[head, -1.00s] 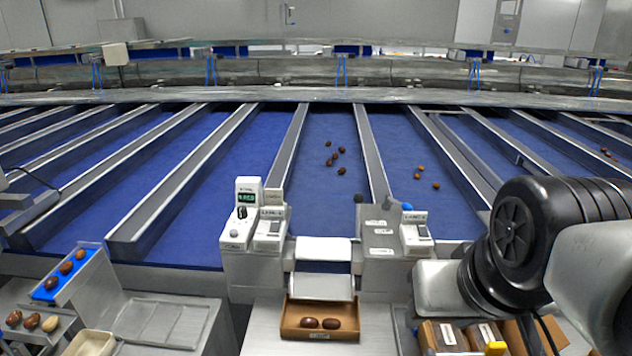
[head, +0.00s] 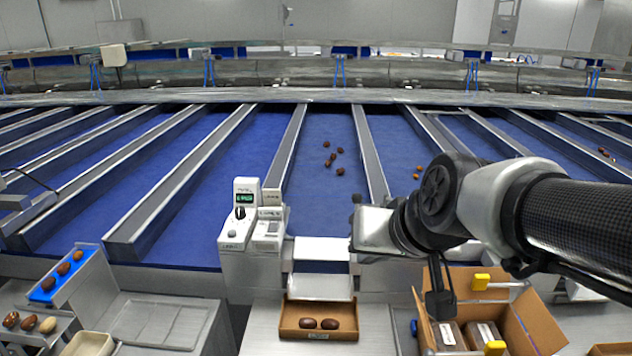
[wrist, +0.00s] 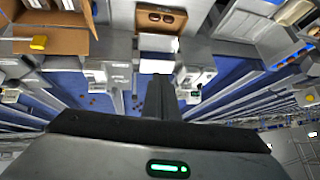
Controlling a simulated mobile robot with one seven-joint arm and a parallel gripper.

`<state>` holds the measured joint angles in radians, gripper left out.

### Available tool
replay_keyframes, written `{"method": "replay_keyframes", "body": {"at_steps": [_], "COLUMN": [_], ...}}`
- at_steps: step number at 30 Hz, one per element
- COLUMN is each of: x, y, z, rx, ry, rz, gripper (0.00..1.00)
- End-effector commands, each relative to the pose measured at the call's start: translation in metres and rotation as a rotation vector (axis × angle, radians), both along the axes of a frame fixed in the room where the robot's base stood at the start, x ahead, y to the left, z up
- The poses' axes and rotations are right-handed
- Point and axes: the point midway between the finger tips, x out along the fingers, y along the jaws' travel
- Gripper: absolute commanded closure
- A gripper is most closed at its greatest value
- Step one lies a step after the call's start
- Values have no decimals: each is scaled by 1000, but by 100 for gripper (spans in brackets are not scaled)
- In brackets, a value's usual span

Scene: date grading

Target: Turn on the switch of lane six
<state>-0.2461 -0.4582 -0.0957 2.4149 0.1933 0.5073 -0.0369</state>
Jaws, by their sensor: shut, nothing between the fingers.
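Two white control units flank the chute at the lane ends; their lane labels are too small to read surely. The left unit's switch panel (head: 268,229) shows in the head view, beside a box with a green display and black knob (head: 240,212). The right unit is hidden behind my arm there, but its switch panel (wrist: 94,76) shows in the upside-down wrist view, left of my fingers. My gripper (wrist: 160,90) is shut and empty, its dark fingers in front of the chute area. In the head view its fingertips are not clear. I see no contact with a switch.
An open carton (head: 530,318) stands below my arm. Metal dividers (head: 285,160) separate the blue lanes, with several dates on them. A blue sample tray (head: 43,295) is at the left.

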Motion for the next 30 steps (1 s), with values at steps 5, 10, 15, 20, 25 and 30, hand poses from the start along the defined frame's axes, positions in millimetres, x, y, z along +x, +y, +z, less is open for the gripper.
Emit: {"method": "replay_keyframes", "body": {"at_steps": [5, 10, 15, 20, 25, 30], "x": [64, 114, 154, 178, 188, 186], "y": [53, 96, 132, 162, 189, 207], "z": [-15, -34, -59, -84, -101, -106], "rx": [86, 120, 102, 46, -36, -104], "ry": [-85, -179, -289, -419, -582, -726], "rz": [1, -38, -91, -136, -167, -181], "gripper": [100, 100, 100, 100, 100, 100]}}
